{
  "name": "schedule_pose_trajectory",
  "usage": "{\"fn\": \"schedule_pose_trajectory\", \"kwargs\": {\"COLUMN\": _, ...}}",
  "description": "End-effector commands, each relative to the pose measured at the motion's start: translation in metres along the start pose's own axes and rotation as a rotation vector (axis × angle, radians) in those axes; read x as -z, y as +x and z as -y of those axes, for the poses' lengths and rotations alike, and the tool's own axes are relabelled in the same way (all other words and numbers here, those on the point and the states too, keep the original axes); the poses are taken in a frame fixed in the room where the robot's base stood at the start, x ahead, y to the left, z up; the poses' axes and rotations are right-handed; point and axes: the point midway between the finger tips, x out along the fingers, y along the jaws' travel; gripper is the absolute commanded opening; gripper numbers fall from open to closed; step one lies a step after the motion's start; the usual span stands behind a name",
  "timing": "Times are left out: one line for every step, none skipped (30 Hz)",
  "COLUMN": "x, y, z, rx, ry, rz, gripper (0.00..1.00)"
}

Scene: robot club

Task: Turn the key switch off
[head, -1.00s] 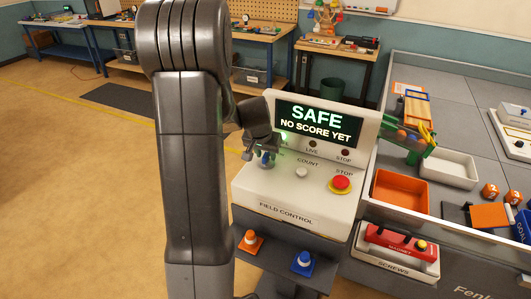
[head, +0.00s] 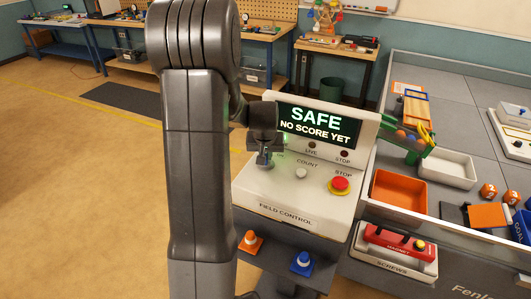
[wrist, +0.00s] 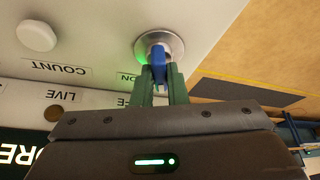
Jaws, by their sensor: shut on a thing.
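The key switch shows in the wrist view as a round silver plate (wrist: 177,44) with a blue key (wrist: 158,54) standing in it. My gripper (wrist: 160,84) has its two green fingers shut on the key. In the head view my gripper (head: 263,160) is over the left part of the field control box (head: 285,200), and it hides most of the switch. The box's screen (head: 318,124) reads SAFE in green. A green glow shows beside the key plate in the wrist view.
On the box, the white COUNT button (head: 301,173) and red STOP button (head: 340,184) sit right of my gripper. An orange tray (head: 399,190) and a white tray (head: 448,168) are further right. Small cones (head: 302,260) stand on the shelf below. Open floor lies left.

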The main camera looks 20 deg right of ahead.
Motion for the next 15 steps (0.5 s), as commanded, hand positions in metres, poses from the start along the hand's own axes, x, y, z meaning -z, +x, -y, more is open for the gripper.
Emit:
{"fn": "schedule_pose_trajectory", "kwargs": {"x": 0.0009, "y": -0.0001, "z": -0.0011, "rx": 0.012, "ry": -0.028, "rz": -0.003, "gripper": 0.0}}
{"fn": "schedule_pose_trajectory", "kwargs": {"x": 0.001, "y": 0.0002, "z": -0.0013, "rx": 0.021, "ry": -0.048, "rz": -0.004, "gripper": 0.0}}
{"fn": "schedule_pose_trajectory", "kwargs": {"x": 0.0009, "y": 0.0008, "z": -0.0016, "rx": 0.032, "ry": -0.074, "rz": -0.004, "gripper": 0.0}}
{"fn": "schedule_pose_trajectory", "kwargs": {"x": 0.0008, "y": 0.0011, "z": -0.0018, "rx": 0.04, "ry": -0.095, "rz": -0.004, "gripper": 0.0}}
{"fn": "schedule_pose_trajectory", "kwargs": {"x": 0.0006, "y": 0.0015, "z": -0.0018, "rx": 0.048, "ry": -0.113, "rz": -0.004, "gripper": 0.0}}
{"fn": "schedule_pose_trajectory", "kwargs": {"x": 0.0004, "y": 0.002, "z": -0.0018, "rx": 0.058, "ry": -0.139, "rz": -0.004, "gripper": 0.0}}
{"fn": "schedule_pose_trajectory", "kwargs": {"x": 0.0003, "y": 0.0022, "z": -0.0018, "rx": 0.066, "ry": -0.158, "rz": -0.004, "gripper": 0.0}}
{"fn": "schedule_pose_trajectory", "kwargs": {"x": 0.0006, "y": 0.0023, "z": -0.002, "rx": 0.073, "ry": -0.176, "rz": -0.005, "gripper": 0.0}}
{"fn": "schedule_pose_trajectory", "kwargs": {"x": 0.0005, "y": 0.0025, "z": -0.0022, "rx": 0.083, "ry": -0.199, "rz": -0.004, "gripper": 0.0}}
{"fn": "schedule_pose_trajectory", "kwargs": {"x": 0.0003, "y": 0.0025, "z": -0.0025, "rx": 0.089, "ry": -0.216, "rz": -0.004, "gripper": 0.0}}
{"fn": "schedule_pose_trajectory", "kwargs": {"x": 0.0004, "y": 0.0026, "z": -0.0025, "rx": 0.096, "ry": -0.231, "rz": -0.005, "gripper": 0.0}}
{"fn": "schedule_pose_trajectory", "kwargs": {"x": 0.0003, "y": 0.0024, "z": -0.0026, "rx": 0.104, "ry": -0.252, "rz": -0.004, "gripper": 0.0}}
{"fn": "schedule_pose_trajectory", "kwargs": {"x": 0.0006, "y": 0.0023, "z": -0.0026, "rx": 0.11, "ry": -0.266, "rz": -0.005, "gripper": 0.0}}
{"fn": "schedule_pose_trajectory", "kwargs": {"x": 0.0009, "y": 0.0022, "z": -0.0025, "rx": 0.115, "ry": -0.279, "rz": -0.005, "gripper": 0.0}}
{"fn": "schedule_pose_trajectory", "kwargs": {"x": 0.0008, "y": 0.002, "z": -0.0024, "rx": 0.122, "ry": -0.296, "rz": -0.005, "gripper": 0.0}}
